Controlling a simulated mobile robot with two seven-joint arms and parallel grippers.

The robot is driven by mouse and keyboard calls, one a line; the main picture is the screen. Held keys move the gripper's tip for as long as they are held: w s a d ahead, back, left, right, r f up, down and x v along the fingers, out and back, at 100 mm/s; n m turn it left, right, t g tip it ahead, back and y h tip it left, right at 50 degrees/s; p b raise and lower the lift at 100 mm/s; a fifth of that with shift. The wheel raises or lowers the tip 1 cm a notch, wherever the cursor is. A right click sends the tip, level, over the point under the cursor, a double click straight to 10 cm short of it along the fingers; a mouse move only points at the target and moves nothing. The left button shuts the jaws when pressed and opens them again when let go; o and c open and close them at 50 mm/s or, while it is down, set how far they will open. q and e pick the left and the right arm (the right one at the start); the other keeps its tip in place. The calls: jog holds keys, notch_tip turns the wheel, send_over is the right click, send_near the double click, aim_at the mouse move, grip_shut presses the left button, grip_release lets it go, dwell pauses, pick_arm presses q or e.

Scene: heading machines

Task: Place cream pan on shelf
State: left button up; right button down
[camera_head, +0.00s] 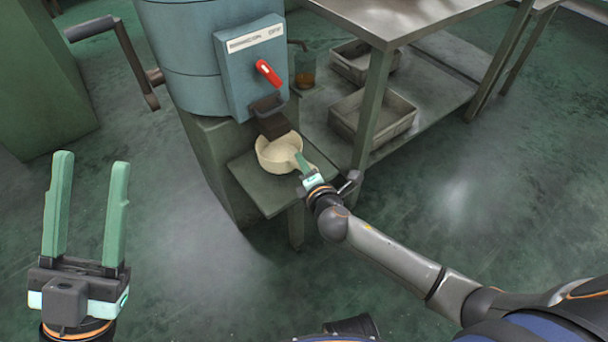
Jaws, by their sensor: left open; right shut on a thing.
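The cream pan (279,153) is a round, shallow cream-coloured pan with its short handle toward the lower right. It is at a small green shelf (262,189) on the front of the blue-grey machine, below a dark spout. I cannot tell whether its base touches the shelf. My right gripper (303,163) is shut on the pan's handle, at the shelf's right side. My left gripper (88,170) is open and empty, fingers pointing up, over the floor at the left, far from the pan.
The blue-grey machine (185,55) has a red lever (268,72) and a dark spout (271,118) just above the pan. A metal table (400,15) stands at the right, with grey trays (371,118) on its lower shelf. A crank handle (133,62) sticks out at the left. Open floor lies in front.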

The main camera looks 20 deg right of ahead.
jog(key=shift+f+b, duration=1)
jog(key=shift+f, duration=0.65)
jog(key=shift+f, duration=0.1)
jog(key=c, duration=0.6)
grip_release()
jog(key=shift+c, duration=0.2)
jog(key=shift+s+r, duration=0.2)
jog(key=shift+s, duration=0.1)
jog(key=p+v, duration=0.3)
jog(key=v, duration=0.8)
jog(key=shift+s+p, duration=0.25)
jog(key=shift+p, duration=0.1)
